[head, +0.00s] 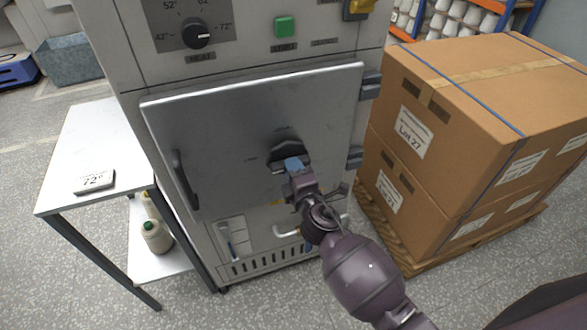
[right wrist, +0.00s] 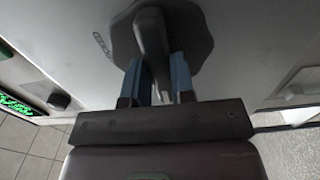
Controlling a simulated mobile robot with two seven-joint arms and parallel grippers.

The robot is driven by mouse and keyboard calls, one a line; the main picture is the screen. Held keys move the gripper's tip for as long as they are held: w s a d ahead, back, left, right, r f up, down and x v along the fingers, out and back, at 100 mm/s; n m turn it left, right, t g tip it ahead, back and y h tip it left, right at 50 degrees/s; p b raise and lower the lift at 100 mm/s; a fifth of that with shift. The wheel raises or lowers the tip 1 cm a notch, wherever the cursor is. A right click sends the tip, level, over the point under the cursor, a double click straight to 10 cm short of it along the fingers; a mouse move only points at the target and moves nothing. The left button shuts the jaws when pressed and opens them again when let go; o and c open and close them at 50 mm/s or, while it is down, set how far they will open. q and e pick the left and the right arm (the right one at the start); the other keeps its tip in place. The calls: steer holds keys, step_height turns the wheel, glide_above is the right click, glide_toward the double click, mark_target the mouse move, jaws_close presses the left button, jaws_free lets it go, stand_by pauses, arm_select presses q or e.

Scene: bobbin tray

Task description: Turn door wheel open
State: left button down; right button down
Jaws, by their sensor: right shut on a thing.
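The machine door (head: 225,115) is a grey metal panel with hinges on its right and a dark upright handle (head: 184,181) at its left. A dark door wheel (head: 287,148) sits low on the door, right of its middle. My right gripper (head: 293,165) is at the wheel and partly hides it. In the right wrist view, the blue fingers of the gripper (right wrist: 160,72) are shut on the grey bar across the wheel (right wrist: 188,30). The door's left edge and top stand a little proud of the cabinet front. My left gripper is not in view.
Above the door are a temperature dial (head: 197,34) and a green button (head: 285,27). Stacked cartons (head: 465,120) on a pallet (head: 405,258) crowd the right. Floor is clear at front left.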

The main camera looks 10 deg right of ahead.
steer(key=c, duration=1)
jaws_free()
steer(key=shift+o, duration=0.2)
steer(key=s+d, duration=0.1)
steer(key=s, duration=0.9)
steer(key=shift+s, duration=0.4)
steer(key=shift+d, duration=0.1)
steer(key=s+d+f+m+g+h, duration=0.1)
steer(key=s+d+f+m+g, duration=0.2)
steer(key=s+d+f+m, duration=0.3)
steer(key=s+d+f+m+g+h, duration=0.1)
steer(key=s+d+f+m+g, duration=0.2)
steer(key=s+d+f+m, duration=0.4)
steer(key=s+f+m, duration=0.1)
steer(key=s+m, duration=0.3)
steer(key=m, duration=0.1)
steer(key=shift+s+d+g, duration=0.2)
steer(key=shift+s+g, duration=0.1)
steer(key=shift+g, duration=0.1)
